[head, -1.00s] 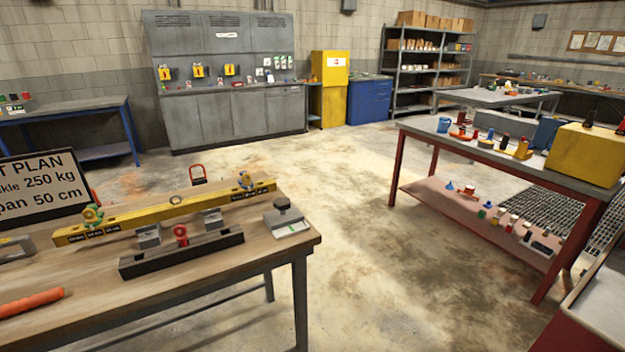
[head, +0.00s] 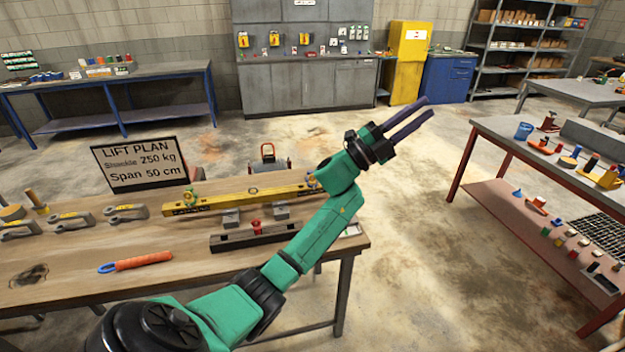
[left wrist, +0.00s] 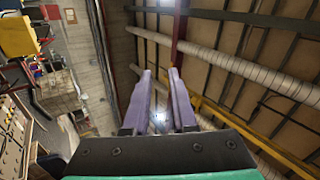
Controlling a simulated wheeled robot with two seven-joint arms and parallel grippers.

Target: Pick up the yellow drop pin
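My left gripper (head: 428,107) is raised above the floor beyond the wooden bench's right end, with nothing between its two purple fingers. In the left wrist view its fingers (left wrist: 160,73) stand apart, with the ceiling behind them. I cannot surely make out a yellow drop pin. A small tan-yellow peg (head: 36,201) stands at the left of the wooden bench (head: 200,265), far from the gripper, but I cannot tell whether it is the pin. A yellow beam (head: 245,199) rests on grey blocks there. My right gripper is not in view.
Grey shackles (head: 125,213), a lift plan sign (head: 139,164), an orange-handled tool (head: 143,261) and a dark channel block (head: 240,239) are on the bench. A red-framed table (head: 530,150) with small parts stands at right. Open floor (head: 430,260) lies between.

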